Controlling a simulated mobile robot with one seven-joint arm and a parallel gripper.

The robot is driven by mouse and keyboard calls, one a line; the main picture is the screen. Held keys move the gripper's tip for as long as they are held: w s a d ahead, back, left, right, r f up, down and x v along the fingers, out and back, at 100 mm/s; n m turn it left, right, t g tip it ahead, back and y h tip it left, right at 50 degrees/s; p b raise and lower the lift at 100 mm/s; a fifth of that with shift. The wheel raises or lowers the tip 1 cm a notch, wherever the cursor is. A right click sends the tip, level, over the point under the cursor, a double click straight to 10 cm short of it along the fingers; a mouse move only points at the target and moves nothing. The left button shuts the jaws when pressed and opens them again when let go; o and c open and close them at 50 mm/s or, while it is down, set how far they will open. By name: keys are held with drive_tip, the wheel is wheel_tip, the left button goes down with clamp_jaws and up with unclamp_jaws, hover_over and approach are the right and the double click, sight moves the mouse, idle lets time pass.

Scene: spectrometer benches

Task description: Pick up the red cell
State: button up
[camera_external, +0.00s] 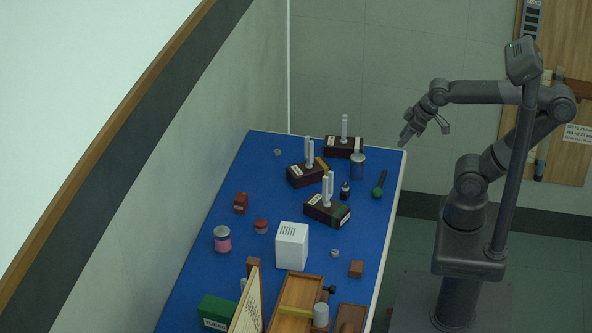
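My gripper (425,136) hangs in the air just right of the far right corner of the blue bench top, with its two fingers spread apart and nothing between them. I cannot tell for certain which thing is the red cell. A small red block (240,203) stands near the left edge of the bench. A low round red container (261,226) sits just right of and nearer than it. A jar with pink contents (222,239) stands nearer still on the left. All are well away from my gripper.
Several dark boxes bearing pale upright pieces (325,209) stand on the far half of the blue bench (378,222). A metal can (357,166), a green-ended tool (379,190), a white box (292,246) and a wooden tray (283,322) also stand there. A wall borders the left.

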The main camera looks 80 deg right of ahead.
drive_tip(key=shift+o, duration=0.4)
drive_tip(key=o, duration=0.7)
drive_tip(key=w+a+r, duration=0.2)
drive_tip(key=w+r, duration=0.1)
drive_tip(key=w, duration=0.8)
drive_tip(key=g, duration=0.1)
hover_over(243, 195)
drive_tip(key=s, duration=0.5)
wheel_tip(243, 195, down, 15)
drive_tip(key=x, duration=0.3)
drive_tip(key=a+x, duration=0.1)
drive_tip(key=x, duration=0.1)
drive_tip(key=shift+w+f, duration=0.2)
drive_tip(key=shift+w, duration=0.1)
drive_tip(key=shift+w+d+x, duration=0.15)
drive_tip(key=shift+d+x, duration=0.05)
drive_tip(key=shift+x, duration=1.2)
drive_tip(key=shift+w+d+x, duration=0.1)
drive_tip(key=shift+d+x, duration=0.1)
drive_tip(key=shift+x, duration=1.25)
